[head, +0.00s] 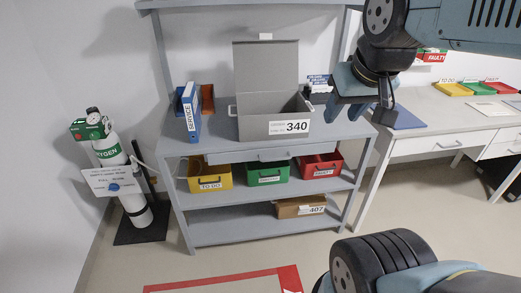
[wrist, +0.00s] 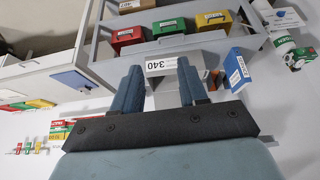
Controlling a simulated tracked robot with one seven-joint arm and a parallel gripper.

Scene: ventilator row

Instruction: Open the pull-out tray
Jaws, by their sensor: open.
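My gripper (head: 358,112) is open and empty, above and to the right of the tray, near the bench's right end. In the wrist view my gripper's two blue fingers (wrist: 160,66) stand apart, with the 340 box seen between and beyond them.
An open grey box labelled 340 (head: 275,118) stands on the bench top, beside a blue binder (head: 191,112). Yellow (head: 210,178), green (head: 267,172) and red (head: 320,166) bins sit below. An oxygen cylinder (head: 110,152) stands left. Open floor lies in front.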

